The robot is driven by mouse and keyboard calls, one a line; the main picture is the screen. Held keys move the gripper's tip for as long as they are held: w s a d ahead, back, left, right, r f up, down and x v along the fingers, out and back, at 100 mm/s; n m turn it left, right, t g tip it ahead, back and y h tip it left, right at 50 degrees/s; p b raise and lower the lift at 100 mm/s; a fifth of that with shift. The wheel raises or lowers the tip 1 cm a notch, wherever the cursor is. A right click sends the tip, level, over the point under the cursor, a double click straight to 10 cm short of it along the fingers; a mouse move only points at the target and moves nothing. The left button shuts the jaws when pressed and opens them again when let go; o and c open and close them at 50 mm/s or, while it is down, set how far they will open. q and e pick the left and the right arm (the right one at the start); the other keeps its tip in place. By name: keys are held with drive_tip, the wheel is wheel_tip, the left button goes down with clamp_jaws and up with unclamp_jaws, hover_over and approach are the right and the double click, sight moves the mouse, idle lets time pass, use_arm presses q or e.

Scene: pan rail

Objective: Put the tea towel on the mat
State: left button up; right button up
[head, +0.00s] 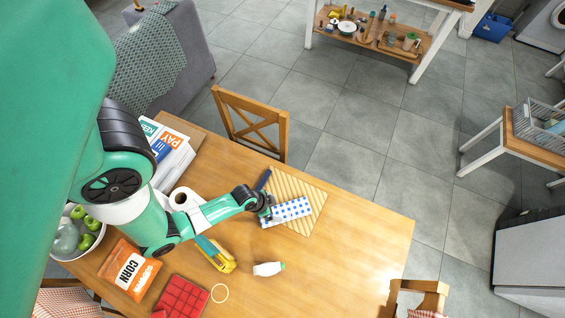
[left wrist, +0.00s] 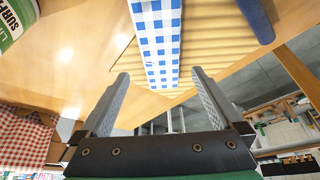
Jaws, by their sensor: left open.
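The tea towel (head: 290,210), a folded strip with blue and white checks, lies across the yellow ribbed mat (head: 312,193). Its left end reaches past the mat's edge over the bare table. My left gripper (head: 266,211) is at this left end, partly hiding it. In the left wrist view the fingers of my left gripper (left wrist: 158,76) stand wide apart with nothing held. There the towel (left wrist: 157,42) shows beyond and between the fingertips, with the mat (left wrist: 210,50) behind it. I cannot tell whether a finger touches the towel. My right gripper is not in view.
A dark blue object (head: 263,180) lies at the mat's upper left edge. The table's right side is clear.

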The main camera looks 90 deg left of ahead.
use_arm(q)
drive_tip(key=v, duration=0.3)
drive_tip(key=shift+r, duration=0.1)
